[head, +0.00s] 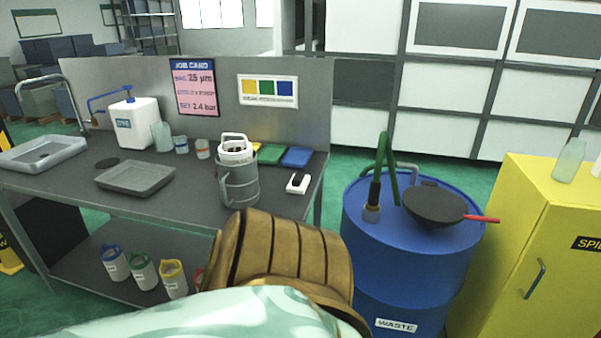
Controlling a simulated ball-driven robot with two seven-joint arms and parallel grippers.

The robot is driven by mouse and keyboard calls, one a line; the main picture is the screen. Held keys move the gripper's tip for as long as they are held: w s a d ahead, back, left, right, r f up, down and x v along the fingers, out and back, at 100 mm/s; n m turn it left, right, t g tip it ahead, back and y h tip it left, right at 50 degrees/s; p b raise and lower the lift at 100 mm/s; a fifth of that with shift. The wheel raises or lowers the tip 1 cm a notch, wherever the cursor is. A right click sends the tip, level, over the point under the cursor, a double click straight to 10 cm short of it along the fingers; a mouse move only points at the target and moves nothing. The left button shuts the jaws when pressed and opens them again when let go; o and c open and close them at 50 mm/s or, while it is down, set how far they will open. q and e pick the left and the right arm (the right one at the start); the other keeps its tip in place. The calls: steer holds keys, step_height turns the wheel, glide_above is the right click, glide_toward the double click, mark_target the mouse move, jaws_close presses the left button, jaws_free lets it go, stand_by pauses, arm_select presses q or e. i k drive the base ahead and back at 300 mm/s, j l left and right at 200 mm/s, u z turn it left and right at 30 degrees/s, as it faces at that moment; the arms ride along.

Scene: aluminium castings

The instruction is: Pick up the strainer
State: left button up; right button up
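A grey cylindrical vessel (239,187) with a side handle stands upright on the bench. A white round piece with a raised handle (236,149) sits in its top; it looks like a basket and may be the strainer. A dark, wide bowl-shaped piece (434,205) lies on the blue drum, with a red rod beside it pointing right. I cannot tell for certain which is the strainer. Neither of my grippers shows. A brown ribbed shape and a pale mint patterned part, probably mine, fill the lower middle and hide the bench's front right.
The dark bench (150,196) bears a grey tray (136,178), a sink, a white canister (134,124), jars, coloured pads and a small white device (298,183). Several bottles stand on its lower shelf. The blue drum (380,270) and yellow cabinet (510,250) are at right.

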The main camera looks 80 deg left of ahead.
mark_target(239, 183)
steer(key=u, duration=3.15)
steer(key=i+l, duration=0.1)
steer(key=l, duration=0.65)
